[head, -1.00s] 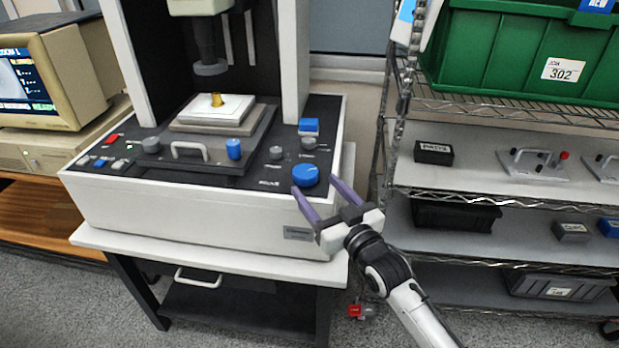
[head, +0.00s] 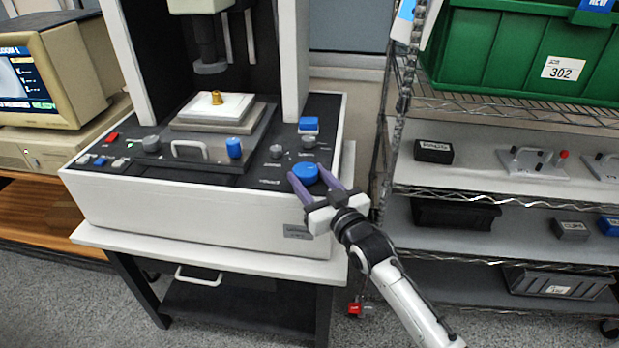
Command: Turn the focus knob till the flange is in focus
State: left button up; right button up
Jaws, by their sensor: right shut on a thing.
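The large blue knob (head: 305,172) sits at the front right of the machine's black panel; I take it as the focus knob. My right gripper (head: 309,182) has its two purple fingers on either side of this knob and is shut on it. The small brass flange (head: 216,98) stands on the white plate (head: 200,110) of the stage, under the dark lens column (head: 208,62). A monitor (head: 28,80) at the left edge shows a partly cut-off picture, too small to judge focus. My left gripper is out of view.
A smaller blue knob (head: 234,148), grey knobs and a blue block (head: 308,124) share the panel. A wire shelf rack (head: 480,194) with a green bin (head: 520,45) stands close on the right.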

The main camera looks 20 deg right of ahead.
jog(key=shift+d+r+n+y, duration=0.15)
jog(key=shift+n+y, duration=0.35)
jog(key=shift+y, duration=0.3)
jog(key=shift+c, duration=0.2)
jog(key=shift+o, duration=0.2)
jog(key=shift+n+y+b, duration=0.5)
jog(key=shift+y+b, duration=0.05)
jog(key=shift+y, duration=0.05)
jog(key=n+g+y+b, duration=0.2)
jog(key=n+y+b, duration=0.1)
jog(key=y+b, duration=0.1)
jog(key=shift+w+d+y, duration=0.1)
jog(key=shift+y, duration=0.2)
jog(key=o, duration=1)
jog(key=shift+o, duration=0.2)
jog(key=shift+d, duration=0.15)
